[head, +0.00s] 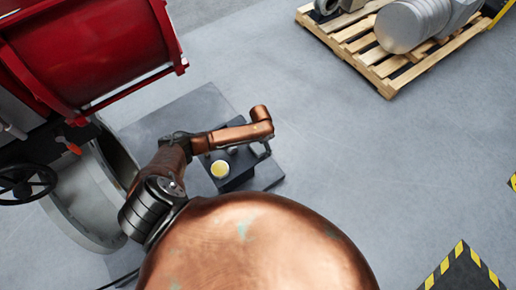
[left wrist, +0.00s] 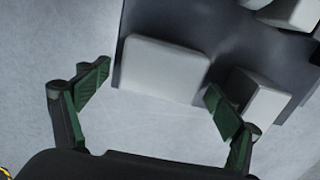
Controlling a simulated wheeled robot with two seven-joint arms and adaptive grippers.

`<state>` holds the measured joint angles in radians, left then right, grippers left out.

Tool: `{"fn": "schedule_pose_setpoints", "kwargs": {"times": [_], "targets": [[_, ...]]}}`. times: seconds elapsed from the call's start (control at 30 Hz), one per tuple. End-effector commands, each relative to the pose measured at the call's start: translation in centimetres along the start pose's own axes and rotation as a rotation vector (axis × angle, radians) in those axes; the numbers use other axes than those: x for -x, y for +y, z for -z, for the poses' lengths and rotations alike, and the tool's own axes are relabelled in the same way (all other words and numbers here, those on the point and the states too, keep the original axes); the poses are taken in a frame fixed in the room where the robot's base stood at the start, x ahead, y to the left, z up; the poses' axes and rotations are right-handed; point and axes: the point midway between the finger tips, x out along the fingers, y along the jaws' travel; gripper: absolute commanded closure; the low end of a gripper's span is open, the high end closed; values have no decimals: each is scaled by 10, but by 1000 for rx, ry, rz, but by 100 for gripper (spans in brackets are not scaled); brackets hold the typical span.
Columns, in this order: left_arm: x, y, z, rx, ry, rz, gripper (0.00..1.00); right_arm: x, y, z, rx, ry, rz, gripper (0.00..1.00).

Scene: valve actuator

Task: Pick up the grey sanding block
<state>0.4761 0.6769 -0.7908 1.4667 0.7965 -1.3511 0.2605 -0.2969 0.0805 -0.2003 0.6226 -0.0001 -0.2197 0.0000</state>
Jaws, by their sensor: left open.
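A pale grey block with rounded corners, which looks like the grey sanding block (left wrist: 165,68), sits at the near edge of a dark surface (left wrist: 222,45) in the left wrist view. My left gripper (left wrist: 158,90) is open, with its green-padded fingertips to either side of the block's near part. I cannot tell whether either finger touches it. In the head view my left gripper (head: 264,148) is small and partly hidden by its arm, beside a dark stand (head: 236,182). I cannot make out the block there. My right gripper is not in view.
A second pale block (left wrist: 262,98) lies close by the right finger, and another (left wrist: 292,12) is farther back. A yellow-topped round item (head: 220,169) is on the stand. Red machinery (head: 90,50) stands left; a loaded pallet (head: 390,72) is upper right. Floor between is clear.

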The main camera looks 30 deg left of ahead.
Motion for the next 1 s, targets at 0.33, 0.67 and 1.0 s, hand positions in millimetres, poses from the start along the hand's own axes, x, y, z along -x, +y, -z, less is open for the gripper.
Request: {"fn": "schedule_pose_setpoints", "kwargs": {"times": [0.33, 0.67, 1.0], "targets": [[0, 0, 0, -1, 0, 0, 34, 0, -2, -2, -2, -2, 2, 60], [0, 0, 0, 0, -1, 0, 56, 0, -2, -5, -2, -6, 2, 60], [1, 0, 0, 0, 0, 1, 63, 0, -2, -5, -2, -7, 2, 60]]}}
